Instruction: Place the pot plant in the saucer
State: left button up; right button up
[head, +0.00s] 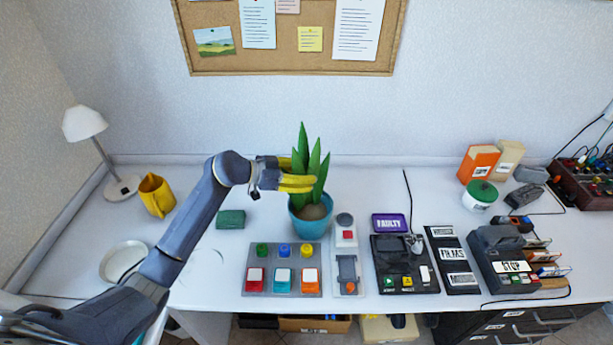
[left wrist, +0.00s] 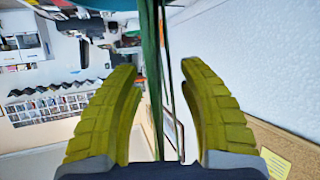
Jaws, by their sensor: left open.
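The pot plant (head: 311,228) is a blue-teal pot with upright green leaves, standing on the table behind the button panel. My left gripper (head: 302,183) has yellow fingers and is open at the plant's leaves, above the pot's rim. In the left wrist view the leaves (left wrist: 158,70) run between the two open fingers (left wrist: 165,110), and I see no clear contact. The white saucer (head: 122,262) lies empty at the table's left, partly beside my left arm. My right gripper does not show.
A button panel (head: 283,268) and a switch box (head: 346,268) stand close in front of the pot. A green block (head: 231,219), a yellow mug (head: 157,195) and a lamp (head: 86,124) are at the left. Devices crowd the right side.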

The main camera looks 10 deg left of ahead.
pick_arm(q)
jog(key=v, duration=1)
jog(key=o, duration=0.5)
jog(key=shift+s+a+r, duration=0.25)
jog(key=shift+s+a, duration=0.15)
jog(key=shift+a, duration=0.1)
